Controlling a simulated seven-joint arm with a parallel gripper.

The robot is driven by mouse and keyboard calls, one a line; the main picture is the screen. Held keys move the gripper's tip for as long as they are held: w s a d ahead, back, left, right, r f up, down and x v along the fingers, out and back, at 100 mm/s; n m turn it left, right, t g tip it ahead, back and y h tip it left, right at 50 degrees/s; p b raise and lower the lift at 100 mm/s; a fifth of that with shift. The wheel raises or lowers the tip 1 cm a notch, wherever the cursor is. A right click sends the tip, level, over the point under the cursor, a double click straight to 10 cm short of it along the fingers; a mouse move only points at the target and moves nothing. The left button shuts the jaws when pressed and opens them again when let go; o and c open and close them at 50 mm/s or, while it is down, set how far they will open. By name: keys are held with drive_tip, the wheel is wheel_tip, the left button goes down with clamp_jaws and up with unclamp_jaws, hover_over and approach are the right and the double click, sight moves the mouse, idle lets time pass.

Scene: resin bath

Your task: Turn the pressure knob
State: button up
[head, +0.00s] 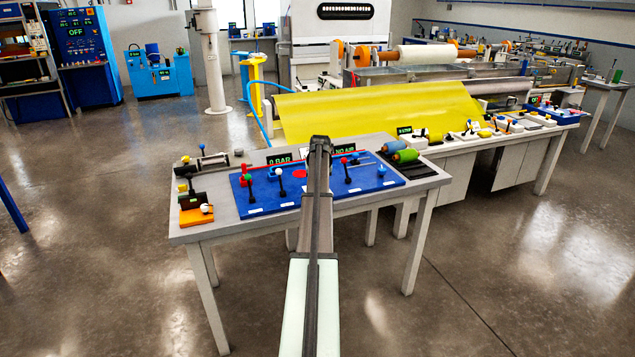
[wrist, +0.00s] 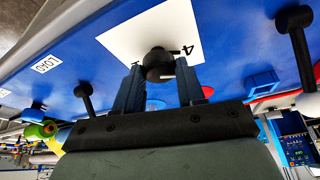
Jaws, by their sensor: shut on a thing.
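In the wrist view a round black knob (wrist: 158,62) stands on a white plate (wrist: 120,38) with a printed 4, fixed to a blue panel (wrist: 215,25). The fingers of my gripper (wrist: 160,78) are on either side of the knob and shut on it. Their tips partly hide its sides. In the head view the blue panel (head: 258,203) lies on a grey table. My arm crosses the panel's middle and hides the knob and fingertips there. A display (head: 279,158) behind the panel reads 0 BAR, and another (head: 344,150) reads NO AIR.
Green and blue rollers (head: 405,155) lie at the table's right. A yellow sheet (head: 380,110) spans behind.

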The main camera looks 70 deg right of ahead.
idle(0.3)
drive_tip(key=o, duration=1.1)
drive_tip(key=shift+c, duration=0.2)
drive_tip(key=v, duration=1.4)
drive_tip(key=shift+w+d, duration=0.1)
drive_tip(key=shift+d, duration=0.1)
